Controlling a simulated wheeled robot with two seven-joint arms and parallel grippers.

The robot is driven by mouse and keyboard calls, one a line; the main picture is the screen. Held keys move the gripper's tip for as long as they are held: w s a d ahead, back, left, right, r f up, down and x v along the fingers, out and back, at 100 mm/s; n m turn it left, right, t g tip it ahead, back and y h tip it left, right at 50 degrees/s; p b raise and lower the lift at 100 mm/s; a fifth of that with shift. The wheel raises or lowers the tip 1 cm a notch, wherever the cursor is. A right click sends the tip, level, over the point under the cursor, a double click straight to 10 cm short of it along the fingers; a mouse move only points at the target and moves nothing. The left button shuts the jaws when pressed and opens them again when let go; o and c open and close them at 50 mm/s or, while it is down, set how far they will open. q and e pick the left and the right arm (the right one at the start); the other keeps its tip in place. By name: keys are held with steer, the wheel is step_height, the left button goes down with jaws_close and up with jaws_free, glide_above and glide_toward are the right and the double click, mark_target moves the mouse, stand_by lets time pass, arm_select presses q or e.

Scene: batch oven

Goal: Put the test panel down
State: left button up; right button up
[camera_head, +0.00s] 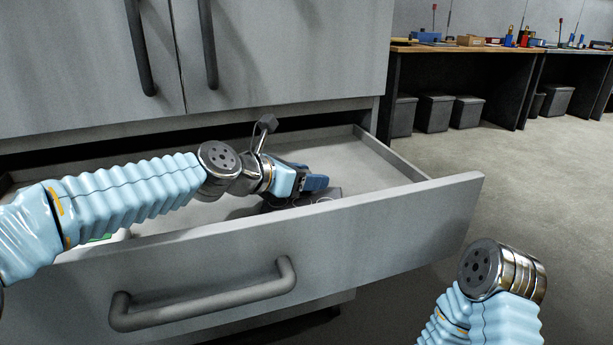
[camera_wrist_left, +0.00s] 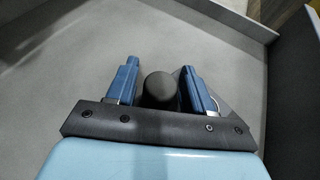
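My left gripper (camera_head: 312,184) is down inside the open drawer, near its right half. In the left wrist view its two blue fingers (camera_wrist_left: 158,82) stand apart, with a dark round-ended part between them; I cannot tell whether that part belongs to the gripper. A flat grey piece (camera_head: 334,192), likely the test panel, shows low beside the fingers and is mostly hidden by them. A corner of it (camera_wrist_left: 226,106) shows behind the right-hand finger, with a thin pale wire. Of my right arm only the wrist shows, at the lower right; its gripper is out of view.
The drawer (camera_head: 395,227) is pulled out, its front panel and handle (camera_head: 205,298) towards me. A green item (camera_head: 100,239) lies at its left, partly hidden by my arm. Cabinet doors (camera_head: 280,50) rise above. Workbenches with bins stand far right; the floor between is clear.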

arm_select(q)
steer(key=shift+o, duration=0.7)
steer(key=shift+r, duration=0.1)
steer(key=b+v, duration=0.1)
steer(key=v, duration=1.1)
steer(key=shift+c, duration=0.2)
stand_by(1.2)
